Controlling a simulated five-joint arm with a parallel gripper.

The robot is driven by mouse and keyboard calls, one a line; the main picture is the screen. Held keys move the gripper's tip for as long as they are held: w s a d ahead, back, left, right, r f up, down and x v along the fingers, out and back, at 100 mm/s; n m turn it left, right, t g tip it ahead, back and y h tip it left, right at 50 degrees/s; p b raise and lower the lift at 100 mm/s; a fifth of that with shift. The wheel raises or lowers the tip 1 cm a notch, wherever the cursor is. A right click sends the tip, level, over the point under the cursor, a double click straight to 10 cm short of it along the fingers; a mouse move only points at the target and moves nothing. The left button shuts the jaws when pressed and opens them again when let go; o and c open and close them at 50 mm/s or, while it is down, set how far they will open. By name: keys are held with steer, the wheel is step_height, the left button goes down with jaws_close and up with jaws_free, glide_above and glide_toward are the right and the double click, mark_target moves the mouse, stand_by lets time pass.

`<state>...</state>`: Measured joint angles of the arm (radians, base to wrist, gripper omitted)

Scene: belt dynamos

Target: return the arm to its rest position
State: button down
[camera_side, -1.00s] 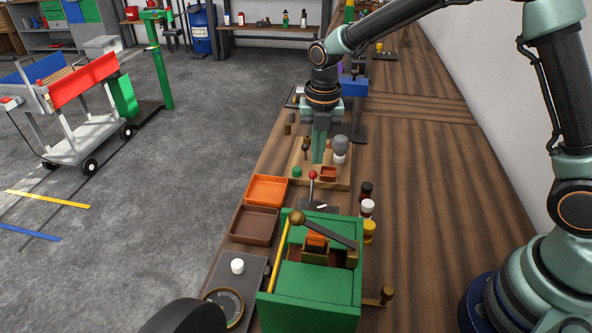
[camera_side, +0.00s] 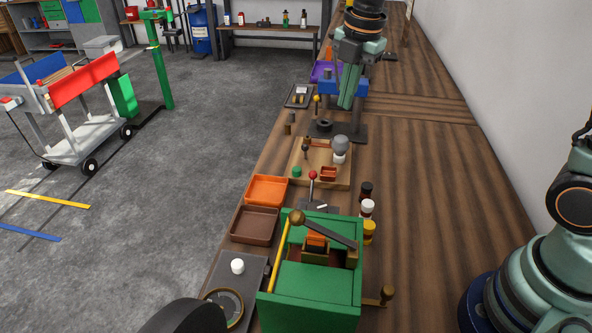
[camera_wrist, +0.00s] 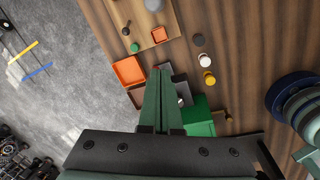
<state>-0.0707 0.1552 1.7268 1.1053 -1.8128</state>
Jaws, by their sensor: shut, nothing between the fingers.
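My gripper (camera_side: 350,87) is shut and empty. In the side view it hangs high above the far part of the bench (camera_side: 415,190), in front of a blue fixture (camera_side: 328,87) as seen from this camera. In the wrist view the shut fingers of my gripper (camera_wrist: 161,76) point toward the trays and the green machine, with nothing held between them. My arm's upper links run out of the top of the side view, so its full posture is hidden.
A wooden board (camera_side: 309,176) with small parts lies mid-bench. Nearer are an orange tray (camera_side: 267,181), a brown tray (camera_side: 254,239), a red-knobbed lever (camera_side: 313,176), several small bottles (camera_side: 367,206) and a green machine (camera_side: 318,283).

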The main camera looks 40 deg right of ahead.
steer(key=s+d+m+t, duration=0.1)
steer(key=s+m+t, duration=0.1)
steer(key=s+m, duration=0.5)
steer(key=s+d+r+m+t, duration=0.1)
steer(key=s+m, duration=0.6)
steer(key=m, duration=0.7)
steer(key=shift+s+d+r+m+t, duration=0.3)
steer(key=shift+d+t, duration=0.1)
steer(key=shift+d, duration=0.15)
